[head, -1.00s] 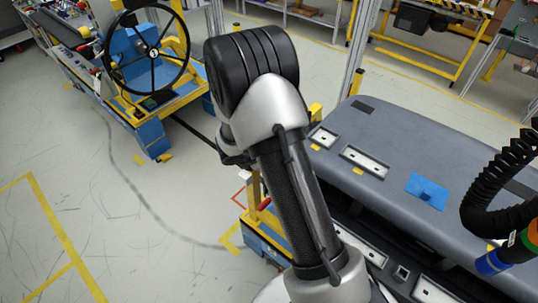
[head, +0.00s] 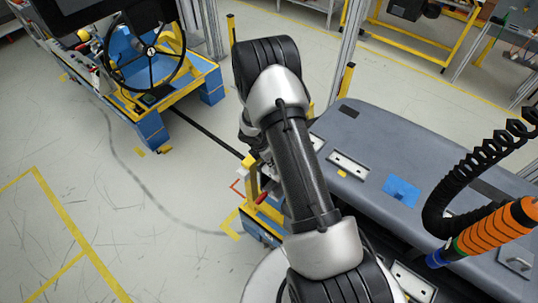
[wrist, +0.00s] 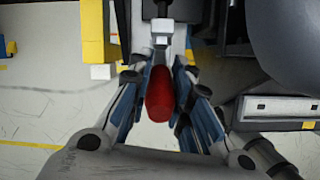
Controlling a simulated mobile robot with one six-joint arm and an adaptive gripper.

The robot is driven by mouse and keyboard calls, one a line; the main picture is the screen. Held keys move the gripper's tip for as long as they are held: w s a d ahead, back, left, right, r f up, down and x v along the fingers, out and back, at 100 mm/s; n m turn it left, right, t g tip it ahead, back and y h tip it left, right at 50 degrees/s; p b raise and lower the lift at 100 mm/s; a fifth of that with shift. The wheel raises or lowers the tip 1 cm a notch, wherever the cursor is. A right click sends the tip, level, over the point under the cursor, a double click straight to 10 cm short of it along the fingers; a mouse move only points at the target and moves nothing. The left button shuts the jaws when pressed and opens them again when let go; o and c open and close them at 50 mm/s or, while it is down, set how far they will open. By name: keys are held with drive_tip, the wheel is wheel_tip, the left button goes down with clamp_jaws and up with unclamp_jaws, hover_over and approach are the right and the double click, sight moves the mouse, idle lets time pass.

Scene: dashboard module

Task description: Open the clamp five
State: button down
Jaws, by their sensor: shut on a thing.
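The clamp's red handle (wrist: 160,98) is in the middle of the wrist view, pointing toward the camera. A metal bolt and bracket (wrist: 162,28) stand just beyond its far end. My gripper (wrist: 160,78) has its blue-grey fingers on either side of the red handle and is shut on it. In the head view a small red part (head: 262,197) shows beside the yellow stand, left of my arm. My gripper is hidden behind my arm there. I cannot read any clamp number.
The grey dashboard module (head: 400,150) lies right of my arm. Its dark rounded edge (wrist: 285,40) is close to the gripper's right. A yellow post (wrist: 93,35) stands at the left. A blue cart with a steering wheel (head: 150,50) is farther back. Open floor lies left.

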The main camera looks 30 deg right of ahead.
drive_tip(key=shift+w+d+r, duration=0.15)
drive_tip(key=c, duration=1.5)
unclamp_jaws()
drive_tip(key=shift+c, duration=0.2)
drive_tip(key=shift+o, duration=0.5)
drive_tip(key=shift+d, duration=0.1)
drive_tip(key=v, duration=1.2)
